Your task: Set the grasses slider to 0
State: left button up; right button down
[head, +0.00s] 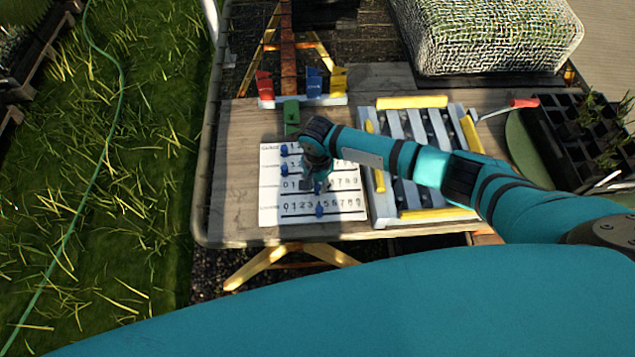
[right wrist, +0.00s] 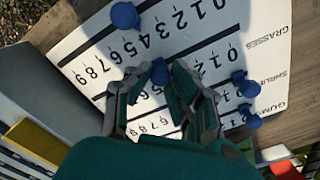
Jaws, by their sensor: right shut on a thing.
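The white board (head: 269,208) lies on the wooden table with several numbered slider rows. The "GRASSES" label (right wrist: 265,40) shows in the right wrist view. The blue grasses knob (right wrist: 160,72) sits around the middle of its row, and the digit beside it is hidden by my fingers. My right gripper (right wrist: 160,82) is shut on this knob; in the head view the gripper (head: 314,184) covers part of the board. Another blue knob (head: 319,211) is in the row nearest me, near 4. Further blue knobs (head: 284,170) stand at the left, near 0. My left gripper is not in view.
Right of the board is a grey slatted frame with yellow blocks (head: 412,102), under my right arm. A black plant tray (head: 570,125) stands at the right.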

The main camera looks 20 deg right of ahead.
aim_at(284, 194)
jog(key=shift+w+a+r, duration=0.15)
jog(key=shift+a, duration=0.1)
jog(key=a+p, duration=0.3)
jog(key=a, duration=0.1)
jog(key=shift+w+a+r, duration=0.1)
jog(key=shift+w+r, duration=0.15)
jog(key=shift+w, duration=0.15)
jog(key=a, duration=0.2)
jog(key=w+a+b, duration=0.1)
jog(key=a, duration=0.1)
jog(key=shift+f, duration=0.35)
jog(key=shift+a+r, duration=0.1)
jog(key=shift+a, duration=0.05)
jog(key=c, duration=1.2)
grip_release()
jog(key=shift+a, duration=0.15)
jog(key=shift+o, duration=0.2)
jog(key=shift+s, duration=0.1)
